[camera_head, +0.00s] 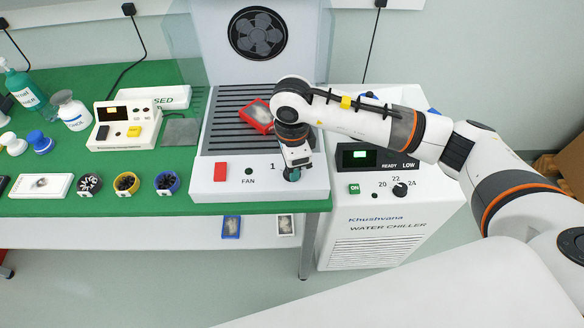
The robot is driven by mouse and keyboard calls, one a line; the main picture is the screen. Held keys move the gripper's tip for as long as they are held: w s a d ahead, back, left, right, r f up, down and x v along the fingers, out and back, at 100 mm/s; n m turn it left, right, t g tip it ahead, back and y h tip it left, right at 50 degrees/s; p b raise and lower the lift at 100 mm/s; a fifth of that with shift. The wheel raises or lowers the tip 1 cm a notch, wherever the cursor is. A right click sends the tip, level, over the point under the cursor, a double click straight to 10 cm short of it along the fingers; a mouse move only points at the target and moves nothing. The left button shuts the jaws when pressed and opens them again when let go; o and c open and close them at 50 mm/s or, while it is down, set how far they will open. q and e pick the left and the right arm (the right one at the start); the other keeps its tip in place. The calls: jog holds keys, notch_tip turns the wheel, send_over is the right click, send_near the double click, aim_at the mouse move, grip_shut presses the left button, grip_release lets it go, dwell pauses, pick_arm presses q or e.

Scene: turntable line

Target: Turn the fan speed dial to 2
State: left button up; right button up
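The fan unit (209,188) is a white box with a slotted dark bed and a round black fan at its back. Its front panel carries a red switch, a small dark green lamp, the word FAN and a mark "1". My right gripper (292,175) points down at the right part of this panel, at the place of the fan speed dial. A small teal part shows at its fingertips. The dial is mostly hidden behind the gripper, so its setting and any grip on it cannot be told. My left gripper is not in view.
A red tray (257,115) lies on the slotted bed beside my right arm. The water chiller (388,223) with its own black knob (400,190) stands close on the right. Bottles, cups and a small meter (126,124) stand on the green mat at left.

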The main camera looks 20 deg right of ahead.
jog(key=shift+m+b, duration=0.3)
jog(key=shift+m, duration=0.2)
jog(key=o, duration=1)
jog(key=shift+r, duration=0.1)
notch_tip(320, 180, up, 12)
jog(key=b, duration=0.2)
jog(key=shift+b, duration=0.35)
